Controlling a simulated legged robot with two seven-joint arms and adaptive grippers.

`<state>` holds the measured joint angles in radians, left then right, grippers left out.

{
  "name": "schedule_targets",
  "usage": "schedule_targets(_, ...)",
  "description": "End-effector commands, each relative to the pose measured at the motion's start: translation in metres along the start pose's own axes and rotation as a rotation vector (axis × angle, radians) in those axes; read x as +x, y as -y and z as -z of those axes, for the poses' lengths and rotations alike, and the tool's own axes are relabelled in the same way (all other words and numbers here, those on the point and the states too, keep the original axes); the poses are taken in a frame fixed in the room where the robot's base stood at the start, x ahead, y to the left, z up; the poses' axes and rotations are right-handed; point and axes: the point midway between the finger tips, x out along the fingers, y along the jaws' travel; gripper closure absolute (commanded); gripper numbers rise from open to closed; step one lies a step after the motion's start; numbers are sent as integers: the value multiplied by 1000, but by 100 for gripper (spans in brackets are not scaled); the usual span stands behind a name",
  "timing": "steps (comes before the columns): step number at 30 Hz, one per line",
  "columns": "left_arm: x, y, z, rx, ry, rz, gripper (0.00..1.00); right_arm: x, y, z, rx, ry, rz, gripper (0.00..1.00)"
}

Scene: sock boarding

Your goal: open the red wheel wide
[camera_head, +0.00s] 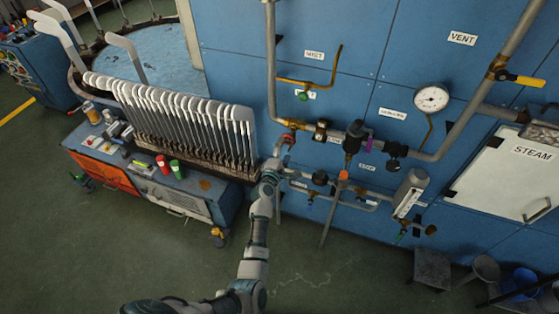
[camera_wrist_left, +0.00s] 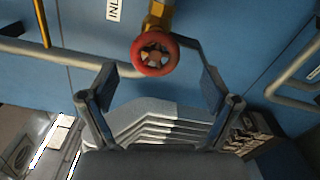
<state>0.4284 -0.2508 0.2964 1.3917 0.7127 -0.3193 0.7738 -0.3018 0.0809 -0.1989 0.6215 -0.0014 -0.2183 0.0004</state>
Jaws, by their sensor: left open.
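The red wheel (camera_wrist_left: 155,54) is a small round handwheel with spokes, on a brass valve stem. It shows large in the left wrist view, at the upper middle. In the head view the red wheel (camera_head: 288,138) is small, on the pipework of the blue wall. My left gripper (camera_wrist_left: 157,86) is open and empty. Its two fingers stand wide apart in the wrist view, with the wheel just beyond the tips and roughly centred. In the head view my left gripper (camera_head: 279,158) is just below the wheel; contact cannot be told. My right gripper is not in view.
A row of grey sock boards (camera_head: 205,122) stands close left of the gripper. Pipes, dark valves (camera_head: 355,132), an orange handle (camera_head: 343,175) and a gauge (camera_head: 431,98) fill the wall to the right. A cart (camera_head: 150,185) with tins and cups stands lower left.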

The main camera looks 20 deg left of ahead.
Motion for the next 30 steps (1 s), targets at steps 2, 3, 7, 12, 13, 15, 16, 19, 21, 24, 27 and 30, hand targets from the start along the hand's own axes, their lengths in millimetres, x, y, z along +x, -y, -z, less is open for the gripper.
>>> schedule_targets(2,-19,2,1,-1,-3,2,12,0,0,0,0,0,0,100)
schedule_targets(3,-28,2,1,0,-3,2,12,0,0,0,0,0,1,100)
schedule_targets(7,-50,3,1,-1,-2,3,12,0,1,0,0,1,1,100)
schedule_targets(12,-64,3,0,0,-1,4,12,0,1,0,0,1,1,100)
schedule_targets(13,-65,3,0,0,-1,4,12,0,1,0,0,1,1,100)
schedule_targets(15,-66,3,0,0,-1,4,12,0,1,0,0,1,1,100)
schedule_targets(16,-66,3,0,0,-1,4,12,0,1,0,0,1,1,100)
schedule_targets(19,-66,3,0,0,-1,4,12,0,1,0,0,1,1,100)
schedule_targets(21,-66,3,0,0,-1,4,12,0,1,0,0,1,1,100)
schedule_targets(24,-66,3,0,0,-1,4,12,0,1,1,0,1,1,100)
schedule_targets(27,-66,3,0,0,-1,4,12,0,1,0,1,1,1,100)
schedule_targets(30,-66,8,0,10,0,15,12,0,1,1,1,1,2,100)
